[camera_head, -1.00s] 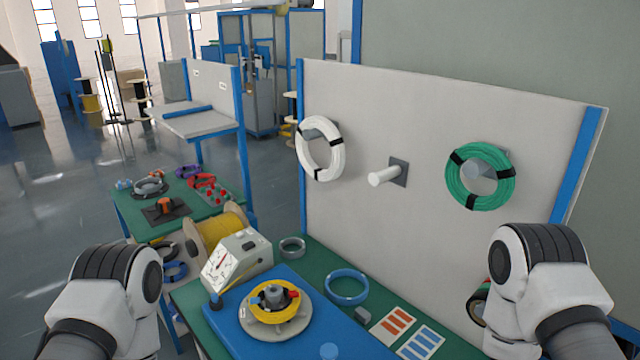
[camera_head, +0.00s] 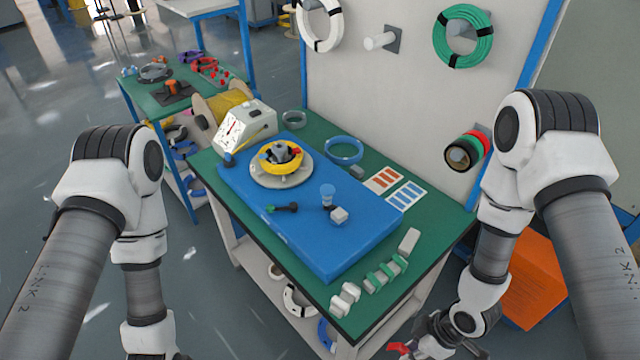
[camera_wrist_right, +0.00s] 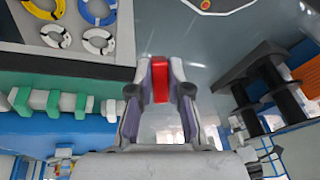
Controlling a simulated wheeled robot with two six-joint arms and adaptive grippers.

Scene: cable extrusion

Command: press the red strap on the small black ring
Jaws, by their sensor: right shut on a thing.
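My right gripper (camera_wrist_right: 160,75) is shut on a red strap (camera_wrist_right: 159,82), which stands between its two fingers in the right wrist view. In the head view the red strap (camera_head: 399,348) shows at the bottom edge, to the right of the work table. A dark ring (camera_head: 173,133) sits under the left green table, and a grey-black coil (camera_head: 154,73) lies on top of it. I cannot tell which is the small black ring. Both are far from my right gripper. My left gripper is below the picture.
The work table holds a blue board (camera_head: 245,205), a yellow coil on a round stand (camera_head: 283,180) and white and green blocks (camera_head: 385,272) at its front right. Rings, including a white one (camera_wrist_right: 98,41), lie on a lower shelf. An orange box (camera_head: 535,282) stands at the right.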

